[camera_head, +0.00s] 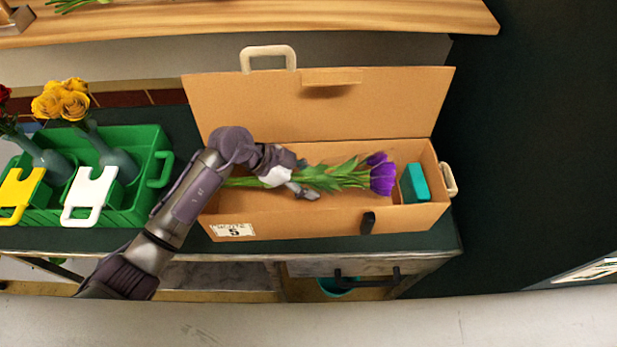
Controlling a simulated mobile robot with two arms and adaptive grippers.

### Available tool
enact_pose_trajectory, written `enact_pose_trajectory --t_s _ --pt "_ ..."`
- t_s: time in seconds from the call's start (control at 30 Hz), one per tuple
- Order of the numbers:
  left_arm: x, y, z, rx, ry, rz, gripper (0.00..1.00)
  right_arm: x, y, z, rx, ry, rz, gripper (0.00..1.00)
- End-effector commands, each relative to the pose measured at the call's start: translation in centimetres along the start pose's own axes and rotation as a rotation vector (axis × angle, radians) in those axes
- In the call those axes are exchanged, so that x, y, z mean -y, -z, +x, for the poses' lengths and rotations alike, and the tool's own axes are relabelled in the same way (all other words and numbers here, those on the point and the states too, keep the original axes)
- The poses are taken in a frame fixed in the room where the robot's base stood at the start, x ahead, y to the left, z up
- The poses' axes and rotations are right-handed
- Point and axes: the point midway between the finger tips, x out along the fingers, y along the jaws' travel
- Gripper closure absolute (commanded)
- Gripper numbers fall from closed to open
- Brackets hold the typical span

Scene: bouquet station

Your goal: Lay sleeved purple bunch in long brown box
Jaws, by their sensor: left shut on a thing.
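The purple bunch (382,174) lies lengthwise over the open long brown box (330,224), with its purple heads at the right and green stems running left. A small white sleeve or wrap (275,177) shows around the stems. My left gripper (303,190) is shut on the bunch near the sleeve, within the box's outline. I cannot tell whether the bunch touches the box floor. The gripper and wrist hide part of the stems. My right gripper is not in view.
The box lid (390,100) stands open at the back. A teal block (415,184) sits in the box's right end. A green crate (150,150) with vases of yellow roses (62,101) stands left. A wooden shelf (300,18) crosses the back.

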Motion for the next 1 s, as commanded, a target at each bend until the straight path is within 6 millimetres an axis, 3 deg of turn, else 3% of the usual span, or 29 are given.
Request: enact_pose_trajectory --t_s 0.27,0.3,0.43,0.83,1.0 --pt "0.0 -0.3 0.4 -0.003 0.002 0.001 1.00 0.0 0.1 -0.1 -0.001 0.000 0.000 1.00" --pt "0.0 -0.5 0.4 0.000 0.001 0.000 0.45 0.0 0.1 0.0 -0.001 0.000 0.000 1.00" --pt "0.0 -0.4 0.4 -0.001 0.001 0.000 0.24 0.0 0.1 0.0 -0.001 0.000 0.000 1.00" --pt "0.0 -0.1 0.1 -0.001 0.001 0.001 0.21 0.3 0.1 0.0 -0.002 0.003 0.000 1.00" --pt "0.2 0.3 -2.1 0.002 0.005 0.002 0.21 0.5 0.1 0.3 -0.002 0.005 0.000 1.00"
